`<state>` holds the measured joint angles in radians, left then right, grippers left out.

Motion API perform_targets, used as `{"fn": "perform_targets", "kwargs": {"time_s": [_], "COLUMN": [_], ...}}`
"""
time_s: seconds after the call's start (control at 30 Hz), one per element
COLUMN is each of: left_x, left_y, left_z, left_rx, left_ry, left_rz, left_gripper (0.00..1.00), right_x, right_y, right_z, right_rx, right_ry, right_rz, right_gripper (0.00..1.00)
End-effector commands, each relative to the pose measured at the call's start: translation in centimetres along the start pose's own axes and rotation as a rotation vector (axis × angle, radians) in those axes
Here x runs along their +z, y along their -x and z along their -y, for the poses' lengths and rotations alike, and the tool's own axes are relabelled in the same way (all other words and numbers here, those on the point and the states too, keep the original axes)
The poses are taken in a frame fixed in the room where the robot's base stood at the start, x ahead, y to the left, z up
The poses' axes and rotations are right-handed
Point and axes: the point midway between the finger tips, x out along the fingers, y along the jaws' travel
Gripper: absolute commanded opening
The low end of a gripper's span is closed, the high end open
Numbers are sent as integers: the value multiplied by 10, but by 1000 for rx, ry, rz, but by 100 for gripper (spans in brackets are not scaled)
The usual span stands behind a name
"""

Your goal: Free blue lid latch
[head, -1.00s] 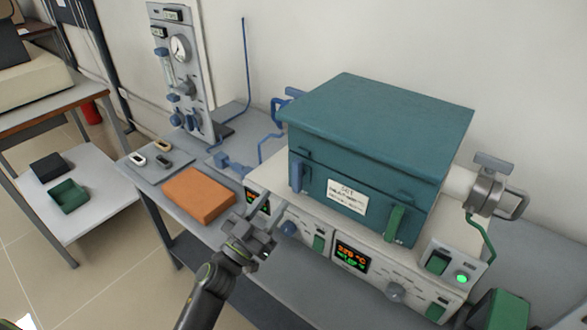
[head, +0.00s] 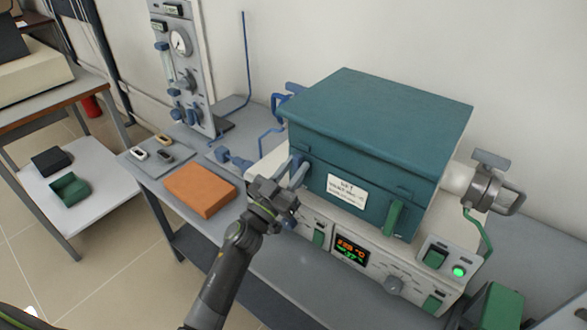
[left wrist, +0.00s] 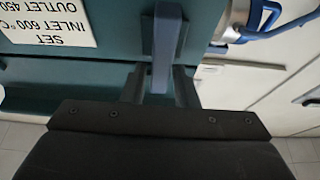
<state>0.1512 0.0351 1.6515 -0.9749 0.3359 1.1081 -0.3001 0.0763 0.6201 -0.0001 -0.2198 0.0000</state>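The teal furnace box (head: 350,130) with its flat lid stands on the pale control base. The blue lid latch (head: 298,160) hangs at the left of its front face, partly hidden by my left gripper (head: 290,176). In the left wrist view the blue latch (left wrist: 165,45) reaches down between the two dark fingers of my left gripper (left wrist: 160,88). The fingers are apart, one on each side of it; whether they touch it is hard to tell. A green latch (head: 394,217) is at the right of the front. My right gripper is out of view.
A label (head: 346,191) is on the box front. Below are a lit display (head: 351,250) and knobs. An orange block (head: 200,190) lies on the bench to the left. Blue pipework (head: 268,140) runs behind the box's left side. A metal valve fitting (head: 487,190) is at right.

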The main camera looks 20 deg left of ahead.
Motion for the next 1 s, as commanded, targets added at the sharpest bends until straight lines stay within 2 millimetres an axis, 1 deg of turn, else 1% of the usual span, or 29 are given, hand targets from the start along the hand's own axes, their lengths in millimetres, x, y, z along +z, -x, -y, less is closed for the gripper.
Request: {"fn": "perform_targets", "kwargs": {"time_s": [0.03,0.1,0.2,0.43,0.6,0.77,1.0], "left_x": [0,0,0,0,-1,-2,-2], "left_y": [0,0,0,0,0,-1,-1], "left_z": [0,0,0,0,-1,-2,-6], "left_rx": [0,0,0,4,25,62,144], "left_ry": [0,0,0,-11,-57,-149,-346], "left_rz": [0,0,0,0,0,2,1], "left_gripper": [20,11,0,0,0,0,0], "right_x": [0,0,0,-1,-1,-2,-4], "right_y": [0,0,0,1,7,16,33], "right_z": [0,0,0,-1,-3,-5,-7], "right_rx": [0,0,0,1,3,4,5], "right_ry": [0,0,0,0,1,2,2], "right_rz": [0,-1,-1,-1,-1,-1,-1], "right_gripper": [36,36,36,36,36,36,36]}}
